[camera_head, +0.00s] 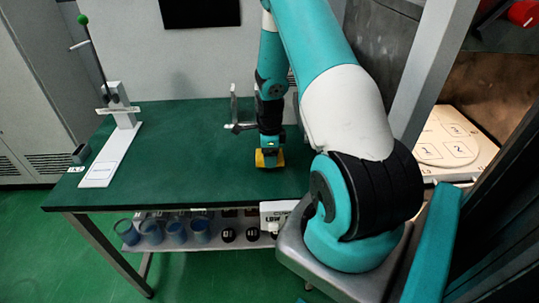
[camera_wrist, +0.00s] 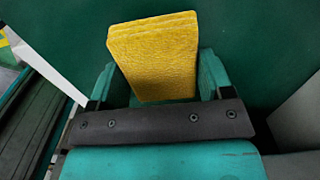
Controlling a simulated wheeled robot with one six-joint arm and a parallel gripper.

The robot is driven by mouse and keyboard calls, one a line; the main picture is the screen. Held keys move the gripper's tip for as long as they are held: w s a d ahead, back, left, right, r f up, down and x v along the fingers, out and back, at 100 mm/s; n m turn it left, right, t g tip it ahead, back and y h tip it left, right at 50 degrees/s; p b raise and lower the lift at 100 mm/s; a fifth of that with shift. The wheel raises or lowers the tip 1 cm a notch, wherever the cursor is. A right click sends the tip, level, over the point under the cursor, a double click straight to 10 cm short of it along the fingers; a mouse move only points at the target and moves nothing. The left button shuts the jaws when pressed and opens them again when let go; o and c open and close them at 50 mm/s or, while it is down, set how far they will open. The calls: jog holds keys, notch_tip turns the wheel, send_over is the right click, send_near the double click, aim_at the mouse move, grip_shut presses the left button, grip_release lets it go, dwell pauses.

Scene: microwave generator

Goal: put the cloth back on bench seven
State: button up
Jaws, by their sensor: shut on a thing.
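The cloth (camera_wrist: 155,60) is yellow, folded and textured. In the wrist view it sits between the two teal fingers of my gripper (camera_wrist: 155,85), which is shut on it. In the head view the cloth (camera_head: 270,158) shows as a small yellow patch under my gripper (camera_head: 269,148), over the green top of the bench (camera_head: 200,170). I cannot tell whether the cloth touches the bench top. No number seven is readable on this bench; a small label at its left edge is too small to read surely.
A white stand with a green-knobbed lever (camera_head: 112,150) stands at the bench's left, beside a small dark block (camera_head: 81,154). Several blue cups (camera_head: 175,231) and dark round items sit on the shelf below. A pale numbered panel (camera_head: 450,145) is at right. The bench's middle is clear.

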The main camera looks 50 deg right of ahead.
jog(key=shift+f, duration=0.65)
jog(key=shift+f, duration=0.1)
jog(key=o, duration=1)
jog(key=shift+c, duration=0.2)
